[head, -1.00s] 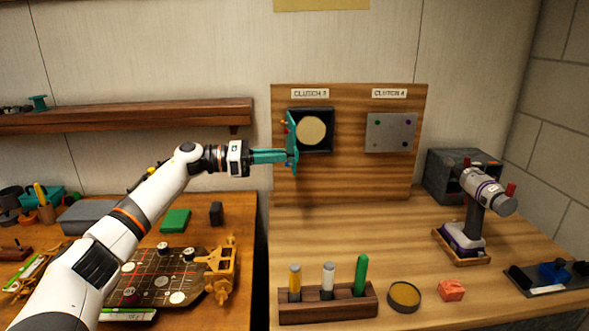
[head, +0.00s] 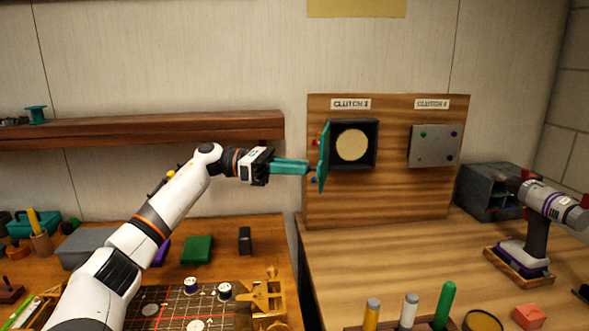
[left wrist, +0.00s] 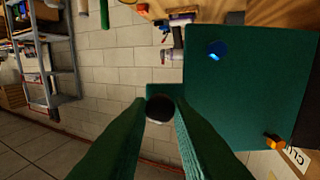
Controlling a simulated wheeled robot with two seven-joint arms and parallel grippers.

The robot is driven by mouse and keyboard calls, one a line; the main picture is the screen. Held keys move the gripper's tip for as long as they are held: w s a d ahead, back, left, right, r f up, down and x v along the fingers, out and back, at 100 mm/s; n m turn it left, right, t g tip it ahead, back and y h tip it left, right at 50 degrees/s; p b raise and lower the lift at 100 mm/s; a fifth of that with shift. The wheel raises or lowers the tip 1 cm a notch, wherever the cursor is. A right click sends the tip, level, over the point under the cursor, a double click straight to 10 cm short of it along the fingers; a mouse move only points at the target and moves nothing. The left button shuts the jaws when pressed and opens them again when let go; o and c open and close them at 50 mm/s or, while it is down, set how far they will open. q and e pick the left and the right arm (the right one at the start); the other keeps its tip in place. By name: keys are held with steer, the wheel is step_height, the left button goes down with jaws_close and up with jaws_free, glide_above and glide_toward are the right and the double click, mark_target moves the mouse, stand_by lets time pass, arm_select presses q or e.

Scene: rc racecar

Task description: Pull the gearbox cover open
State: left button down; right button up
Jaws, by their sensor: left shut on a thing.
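The teal gearbox cover (head: 323,157) stands swung open at the left side of a black square housing (head: 374,145) under the label "CLUTCH 3". It shows nearly edge-on in the head view. In the left wrist view the cover (left wrist: 240,95) is a broad teal panel on the right. My left gripper (head: 306,168) is at the cover's outer left side, with its teal fingers shut on a dark round knob (left wrist: 160,108). The housing is exposed, with a pale round disc (head: 352,145) inside. My right gripper is not in view.
A grey plate (head: 434,146) with coloured fasteners is on the same wooden board (head: 390,195), right of the housing. A drill (head: 545,215) stands on the right. A rack with several capped sticks is at the front. The bench before the board (head: 400,255) is clear.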

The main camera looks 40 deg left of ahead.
arm_select(q)
steer(key=shift+r, duration=0.15)
steer(key=c, duration=1.3)
jaws_free()
steer(key=shift+d, duration=0.15)
steer(key=b+v, duration=0.1)
steer(key=v, duration=1.1)
